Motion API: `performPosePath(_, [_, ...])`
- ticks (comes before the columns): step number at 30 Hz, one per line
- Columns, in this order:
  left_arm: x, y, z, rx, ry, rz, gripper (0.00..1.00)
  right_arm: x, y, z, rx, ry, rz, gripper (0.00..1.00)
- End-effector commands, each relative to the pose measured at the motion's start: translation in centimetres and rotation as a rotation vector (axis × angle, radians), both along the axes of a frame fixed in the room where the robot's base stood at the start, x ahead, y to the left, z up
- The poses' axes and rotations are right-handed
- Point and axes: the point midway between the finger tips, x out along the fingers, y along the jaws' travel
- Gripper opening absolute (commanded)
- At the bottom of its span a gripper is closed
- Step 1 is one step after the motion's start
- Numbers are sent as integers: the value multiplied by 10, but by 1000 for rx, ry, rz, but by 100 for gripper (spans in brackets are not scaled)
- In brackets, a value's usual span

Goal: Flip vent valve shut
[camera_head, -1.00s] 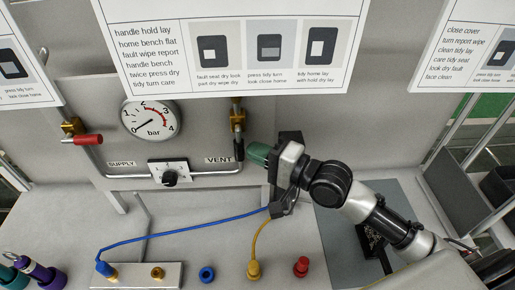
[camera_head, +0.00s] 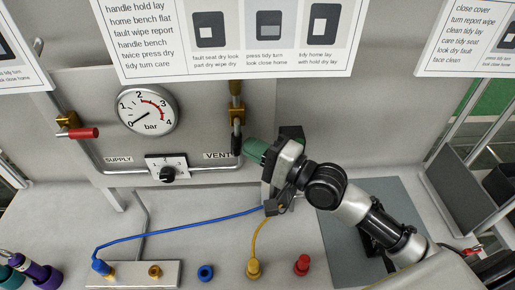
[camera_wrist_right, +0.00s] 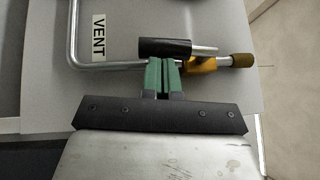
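The vent valve (camera_head: 237,112) is a brass body on the pipe right of the gauge, above the VENT label (camera_head: 217,155). Its black-sleeved lever (camera_head: 236,142) points down, along the pipe. In the right wrist view the black lever sleeve (camera_wrist_right: 165,47) lies parallel to the pipe, just beyond my fingertips, with the brass valve body (camera_wrist_right: 203,65) to the right. My right gripper (camera_head: 252,149) has green fingers, right of the lever. In the wrist view its fingertips (camera_wrist_right: 163,64) are together with nothing seen between them; whether they touch the lever I cannot tell. My left gripper is not in view.
A red-handled supply valve (camera_head: 82,132), a pressure gauge (camera_head: 148,110) and a black selector knob (camera_head: 167,174) are on the panel to the left. Blue (camera_head: 180,228) and yellow (camera_head: 258,238) cables run below my right gripper. Signs (camera_head: 235,62) hang above the panel.

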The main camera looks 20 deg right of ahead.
Motion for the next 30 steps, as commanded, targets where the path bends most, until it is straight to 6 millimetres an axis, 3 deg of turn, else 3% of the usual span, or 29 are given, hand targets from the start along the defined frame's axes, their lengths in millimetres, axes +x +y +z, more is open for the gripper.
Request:
performPosePath(9, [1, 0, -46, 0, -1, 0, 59, 4, 15, -14, 236, -68, 1, 0])
performPosePath(21, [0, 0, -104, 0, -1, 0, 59, 11, 38, -14, 603, -174, 1, 0])
performPosePath(27, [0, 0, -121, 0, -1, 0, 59, 14, 50, -8, 782, -227, 2, 0])
performPosePath(30, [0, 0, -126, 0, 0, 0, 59, 15, 55, -4, 788, -227, 0, 0])
